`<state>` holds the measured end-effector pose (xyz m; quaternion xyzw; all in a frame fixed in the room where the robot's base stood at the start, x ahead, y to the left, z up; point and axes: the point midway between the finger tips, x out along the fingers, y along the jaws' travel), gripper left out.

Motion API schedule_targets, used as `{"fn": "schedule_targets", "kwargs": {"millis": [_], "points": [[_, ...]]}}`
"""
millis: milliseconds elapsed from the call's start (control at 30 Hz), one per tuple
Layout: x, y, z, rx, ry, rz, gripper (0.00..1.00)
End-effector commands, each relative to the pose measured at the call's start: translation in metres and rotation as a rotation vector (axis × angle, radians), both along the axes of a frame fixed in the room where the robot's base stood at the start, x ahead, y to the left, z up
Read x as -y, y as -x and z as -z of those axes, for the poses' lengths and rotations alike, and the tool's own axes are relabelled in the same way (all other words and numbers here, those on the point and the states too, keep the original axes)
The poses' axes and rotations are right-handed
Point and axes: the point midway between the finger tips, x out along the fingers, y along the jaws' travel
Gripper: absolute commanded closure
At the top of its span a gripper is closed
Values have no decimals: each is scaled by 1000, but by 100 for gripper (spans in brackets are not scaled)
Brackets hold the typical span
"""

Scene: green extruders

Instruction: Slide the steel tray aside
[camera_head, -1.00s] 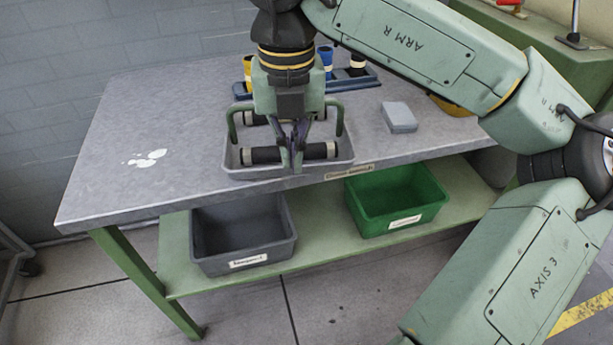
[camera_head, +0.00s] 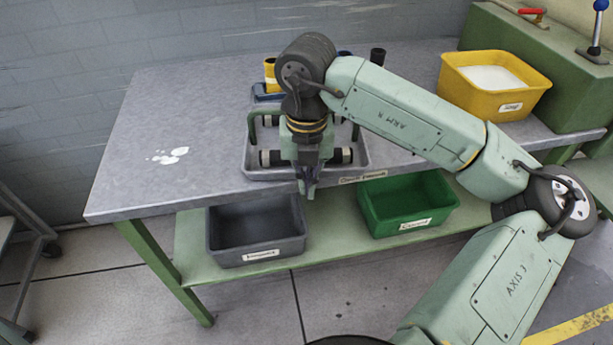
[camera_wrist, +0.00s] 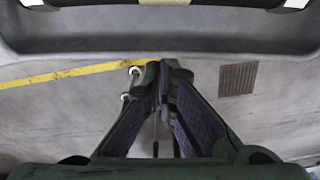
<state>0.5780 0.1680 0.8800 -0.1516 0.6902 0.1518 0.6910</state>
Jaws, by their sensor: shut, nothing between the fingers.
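The steel tray (camera_head: 264,174) sits at the front edge of the grey table. It has green upright handles and holds dark rollers with pale end bands. My gripper (camera_head: 309,196) is shut and empty, pointing down just in front of the tray's front wall, with its tips below the tabletop edge. My wrist hides the middle of the tray. In the wrist view, the shut fingertips (camera_wrist: 163,66) are over the floor, and a pale grey wall, apparently the tray's (camera_wrist: 80,40), crosses the top. I cannot tell whether they touch.
On the lower shelf stand a grey bin (camera_head: 258,250) and a green bin (camera_head: 408,222). A yellow bin (camera_head: 497,98) with white contents stands on the right of the table. A blue holder with cups is behind the tray. The table's left part (camera_head: 180,120) is clear apart from white spots.

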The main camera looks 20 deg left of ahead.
Motion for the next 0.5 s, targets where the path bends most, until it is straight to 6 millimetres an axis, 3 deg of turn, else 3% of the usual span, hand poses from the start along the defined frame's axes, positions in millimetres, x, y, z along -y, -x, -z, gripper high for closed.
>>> {"fn": "schedule_targets", "kwargs": {"millis": [267, 500], "points": [[0, 0, 1, 0, 0, -1, 100], [-12, -24, 4, 0, 1, 0, 100]]}}
